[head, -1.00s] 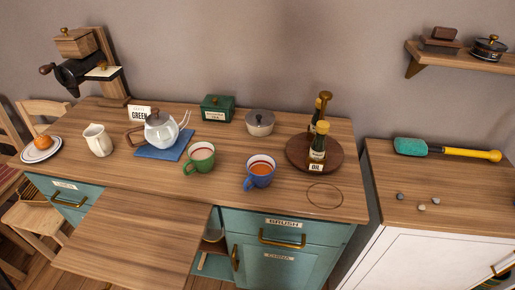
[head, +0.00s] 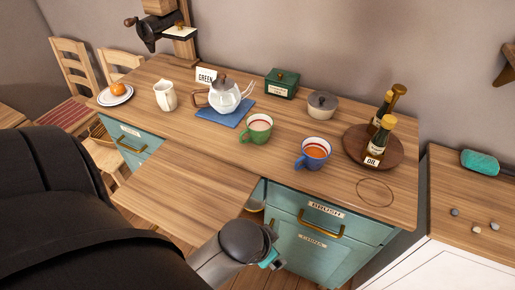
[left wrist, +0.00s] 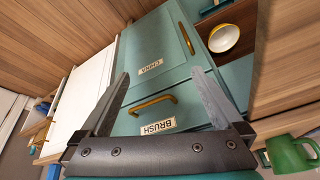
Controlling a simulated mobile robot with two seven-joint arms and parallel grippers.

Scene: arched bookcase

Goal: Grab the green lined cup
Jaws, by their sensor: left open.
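The green cup (head: 256,129) stands upright on the wooden counter, with a pale rim and a reddish line inside. Its handle points left. Part of it also shows at the lower right edge of the left wrist view (left wrist: 288,154). My left gripper (left wrist: 160,78) is open and empty, with both fingers spread before the teal cabinet front. In the head view my left arm's wrist is low in front of the cabinet, below the counter and apart from the cup; its fingers are hidden there. My right gripper is not in view.
A blue cup (head: 314,153) stands right of the green one. A glass teapot (head: 224,97) on a blue mat stands behind it to the left. A round tray (head: 357,148) with bottles is at the right. A wooden leaf (head: 185,195) juts forward.

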